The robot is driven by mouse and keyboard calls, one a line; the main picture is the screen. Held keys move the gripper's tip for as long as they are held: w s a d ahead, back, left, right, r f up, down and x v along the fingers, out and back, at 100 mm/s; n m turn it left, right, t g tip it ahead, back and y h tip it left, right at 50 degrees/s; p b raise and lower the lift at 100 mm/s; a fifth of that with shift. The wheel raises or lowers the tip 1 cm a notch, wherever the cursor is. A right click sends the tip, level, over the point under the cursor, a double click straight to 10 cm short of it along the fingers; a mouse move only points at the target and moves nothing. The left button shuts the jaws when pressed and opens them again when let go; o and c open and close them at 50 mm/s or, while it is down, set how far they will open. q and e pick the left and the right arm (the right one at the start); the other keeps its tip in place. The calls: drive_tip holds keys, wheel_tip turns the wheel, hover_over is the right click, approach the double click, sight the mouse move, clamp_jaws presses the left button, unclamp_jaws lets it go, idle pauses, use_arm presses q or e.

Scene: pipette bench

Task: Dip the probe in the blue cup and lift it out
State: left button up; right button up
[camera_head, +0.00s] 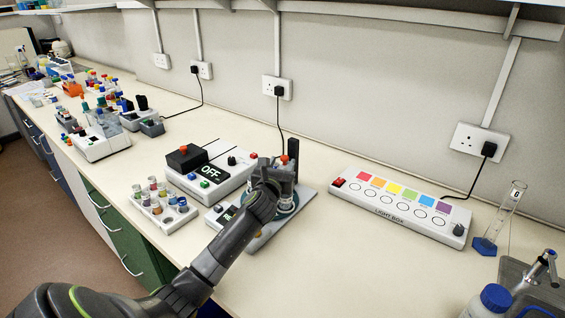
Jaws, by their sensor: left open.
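My left gripper (284,182) is over a small grey bench unit (262,238), and its wrist hides much of that unit. The jaws look open, though the fingertips are hard to make out. A dark upright post (293,150) stands just behind the gripper, with a red-orange part beside it. The probe cannot be made out clearly; it may be hidden behind my gripper. A white rack (143,206) of several small cups with coloured contents stands left of the unit. My right gripper is out of view.
A white box reading OFF (222,170) stands behind the rack. A light box (395,213) with coloured squares lies to the right. A glass cylinder (505,210) on a blue base and a blue-capped bottle (492,300) are farther right. The front bench right of my arm is clear.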

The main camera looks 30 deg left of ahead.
use_arm(q)
drive_tip(key=shift+w+a, duration=0.2)
drive_tip(key=shift+w, duration=0.5)
clamp_jaws()
